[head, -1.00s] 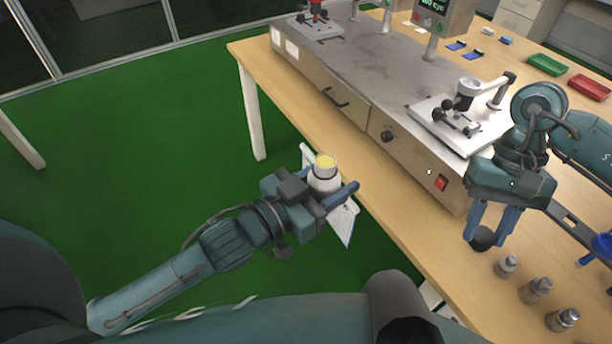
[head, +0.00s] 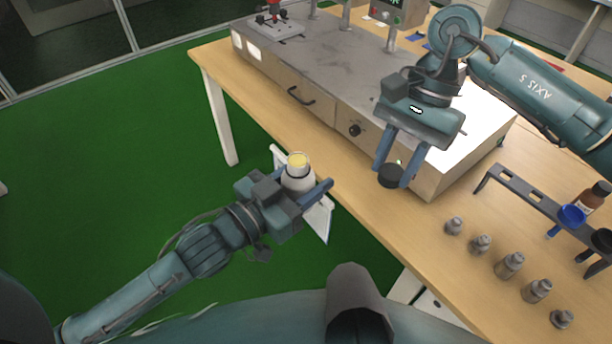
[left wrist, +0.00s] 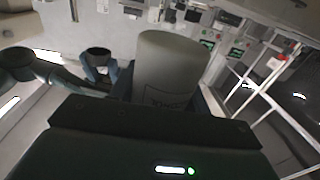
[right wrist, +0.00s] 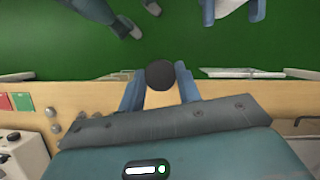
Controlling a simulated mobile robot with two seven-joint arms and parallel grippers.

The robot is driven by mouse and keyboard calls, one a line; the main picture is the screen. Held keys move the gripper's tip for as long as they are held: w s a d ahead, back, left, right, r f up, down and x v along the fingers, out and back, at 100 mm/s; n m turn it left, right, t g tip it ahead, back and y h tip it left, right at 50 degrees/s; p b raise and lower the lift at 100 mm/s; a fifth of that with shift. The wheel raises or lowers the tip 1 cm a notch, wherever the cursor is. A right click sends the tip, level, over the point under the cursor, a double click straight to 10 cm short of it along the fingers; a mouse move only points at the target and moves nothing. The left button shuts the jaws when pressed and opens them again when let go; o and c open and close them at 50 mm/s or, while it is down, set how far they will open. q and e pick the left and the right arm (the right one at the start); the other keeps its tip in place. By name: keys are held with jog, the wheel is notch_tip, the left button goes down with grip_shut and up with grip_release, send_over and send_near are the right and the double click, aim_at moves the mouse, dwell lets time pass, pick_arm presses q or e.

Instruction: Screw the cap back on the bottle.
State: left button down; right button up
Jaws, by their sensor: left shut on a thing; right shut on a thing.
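The white bottle (head: 297,180) is upright and uncapped, with a yellowish round top showing at its mouth. My left gripper (head: 300,192) is shut on it, just off the table's front edge. The bottle also shows large in the left wrist view (left wrist: 168,68). My right gripper (head: 392,172) is shut on the black cap (head: 390,176), in front of the grey machine. The cap also shows as a dark disc between the fingers in the right wrist view (right wrist: 160,75). Cap and bottle are apart, with the cap to the right of the bottle in the head view.
A long grey machine (head: 330,65) stands on the wooden table (head: 375,225). Several metal weights (head: 509,264) stand in a row at the right. A dark rack (head: 522,190) holds a blue funnel (head: 571,217), beside a brown bottle (head: 594,196).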

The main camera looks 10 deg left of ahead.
aim_at(296, 160)
jog(key=a+r+m+t, duration=0.1)
jog(key=a+r+m, duration=0.2)
jog(key=a, duration=0.1)
jog(key=s+a+r+m+t+y, duration=0.1)
jog(key=a+r+m, duration=0.2)
jog(key=a, duration=0.2)
jog(key=a+r+m, duration=0.2)
jog(key=a+r, duration=0.1)
jog(key=a, duration=0.2)
jog(key=shift+s+r+m+t+y, duration=0.3)
jog(key=shift+s+m+t+y, duration=0.1)
jog(key=shift+f, duration=0.1)
jog(key=shift+f, duration=1.95)
jog(key=shift+f, duration=0.8)
jog(key=shift+f, duration=0.55)
